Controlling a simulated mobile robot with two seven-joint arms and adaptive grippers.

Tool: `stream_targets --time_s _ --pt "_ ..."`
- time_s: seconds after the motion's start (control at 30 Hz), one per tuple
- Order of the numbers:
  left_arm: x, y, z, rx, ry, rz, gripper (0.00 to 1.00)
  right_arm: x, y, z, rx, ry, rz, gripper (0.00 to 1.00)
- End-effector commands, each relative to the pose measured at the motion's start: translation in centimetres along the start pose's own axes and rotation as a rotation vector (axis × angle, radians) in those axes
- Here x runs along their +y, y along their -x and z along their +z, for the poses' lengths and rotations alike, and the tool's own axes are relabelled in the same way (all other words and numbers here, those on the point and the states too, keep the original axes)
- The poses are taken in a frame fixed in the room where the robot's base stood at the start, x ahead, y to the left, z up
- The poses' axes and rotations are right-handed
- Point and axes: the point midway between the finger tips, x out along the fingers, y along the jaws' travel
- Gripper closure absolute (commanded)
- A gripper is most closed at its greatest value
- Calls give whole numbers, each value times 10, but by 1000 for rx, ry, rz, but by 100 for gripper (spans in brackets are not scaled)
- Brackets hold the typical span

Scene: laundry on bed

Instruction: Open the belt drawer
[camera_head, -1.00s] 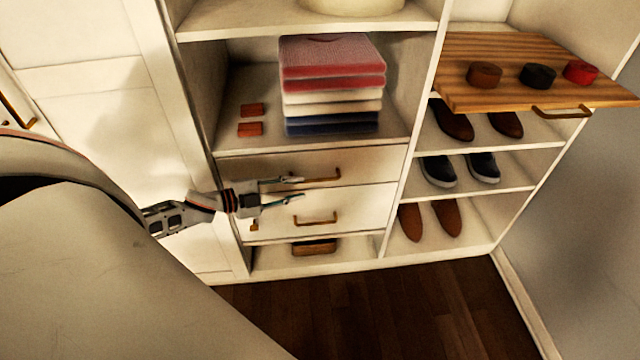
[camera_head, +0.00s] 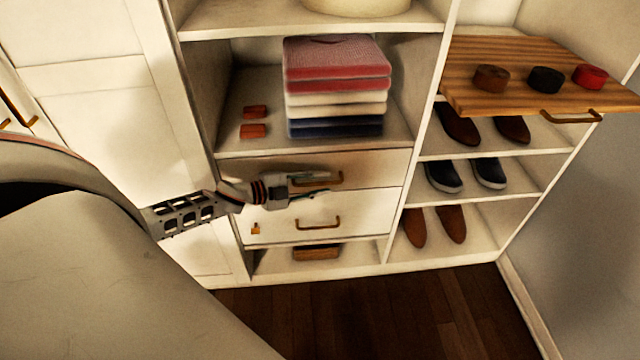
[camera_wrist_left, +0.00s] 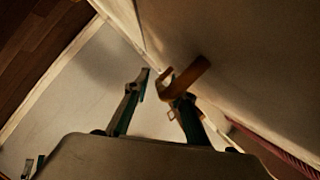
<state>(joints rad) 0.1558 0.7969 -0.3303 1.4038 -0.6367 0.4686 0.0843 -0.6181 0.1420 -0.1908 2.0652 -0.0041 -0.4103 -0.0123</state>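Two white drawers sit one above the other in the wardrobe. The upper drawer (camera_head: 385,170) and the lower drawer (camera_head: 365,212) are shut, each with a brass bar handle. My left gripper (camera_head: 326,182) is open at the upper drawer's handle (camera_head: 340,180) and partly covers it. In the left wrist view the handle (camera_wrist_left: 187,78) is at the right fingertip; I cannot tell whether they touch. Nothing is gripped. A wooden pull-out board (camera_head: 540,70) with three rolled belts (camera_head: 545,80) juts out at upper right, with its own brass handle (camera_head: 571,116). My right gripper is not in view.
Folded clothes (camera_head: 335,85) and two small reddish boxes (camera_head: 254,121) lie on the shelf above the drawers. Shoes (camera_head: 443,175) stand on racks to the right. A brown item (camera_head: 316,251) lies below the drawers. The dark wooden floor (camera_head: 400,310) in front is clear.

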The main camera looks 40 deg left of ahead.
Motion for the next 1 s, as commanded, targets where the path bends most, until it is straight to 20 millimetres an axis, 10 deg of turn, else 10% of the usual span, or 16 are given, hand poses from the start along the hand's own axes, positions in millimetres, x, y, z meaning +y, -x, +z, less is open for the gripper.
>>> stream_targets --time_s 0.17,0.27,0.6,1.0 --pt "0 0 0 0 0 0 78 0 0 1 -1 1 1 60" --pt "0 0 0 0 0 0 100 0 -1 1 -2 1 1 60" --pt "2 3 -6 1 1 -1 100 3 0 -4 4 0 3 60" --pt "51 33 -84 4 6 -2 100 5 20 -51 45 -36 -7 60"
